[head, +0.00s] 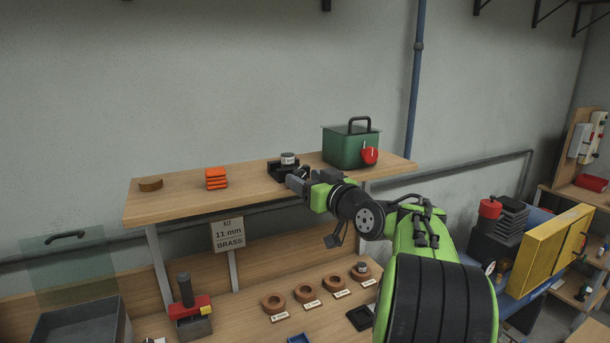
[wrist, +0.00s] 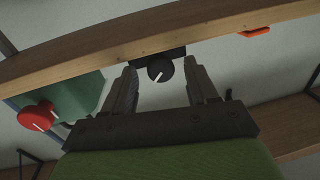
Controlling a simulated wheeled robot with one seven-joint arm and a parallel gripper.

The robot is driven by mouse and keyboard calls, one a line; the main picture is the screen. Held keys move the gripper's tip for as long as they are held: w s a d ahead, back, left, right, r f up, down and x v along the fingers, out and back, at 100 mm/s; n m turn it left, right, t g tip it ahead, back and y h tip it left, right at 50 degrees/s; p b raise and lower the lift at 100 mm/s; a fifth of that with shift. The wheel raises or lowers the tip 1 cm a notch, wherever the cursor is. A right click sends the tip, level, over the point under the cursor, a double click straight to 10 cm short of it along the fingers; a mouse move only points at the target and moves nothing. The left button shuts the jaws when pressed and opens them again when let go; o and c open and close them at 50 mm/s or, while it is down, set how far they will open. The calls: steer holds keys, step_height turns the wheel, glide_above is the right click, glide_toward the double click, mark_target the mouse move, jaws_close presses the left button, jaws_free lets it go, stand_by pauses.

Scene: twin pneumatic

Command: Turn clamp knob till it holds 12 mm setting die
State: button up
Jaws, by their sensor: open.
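The clamp (head: 276,171) is a dark block on the upper wooden shelf, with a silver cylindrical die (head: 288,158) on it. The die's size cannot be read. The black clamp knob (wrist: 160,69) has a white pointer line and shows in the wrist view. My gripper (head: 297,181) is open at the front of the clamp. In the wrist view its fingers stand on either side of the knob, with visible gaps. In the head view my gripper hides the knob.
A green box (head: 343,148) with a red knob (head: 369,155) stands right of the clamp. Orange blocks (head: 216,178) and a brown ring (head: 150,184) lie left. A sign (head: 228,234) reads "11 mm BRASS". Several labelled ring holders (head: 274,302) stand on the bench below.

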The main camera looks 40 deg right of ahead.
steer(key=shift+w, duration=0.55)
steer(key=c, duration=1)
steer(key=shift+m, duration=0.8)
steer(key=shift+c, duration=0.2)
steer(key=o, duration=1)
steer(key=shift+o, duration=0.2)
steer(key=shift+s, duration=0.1)
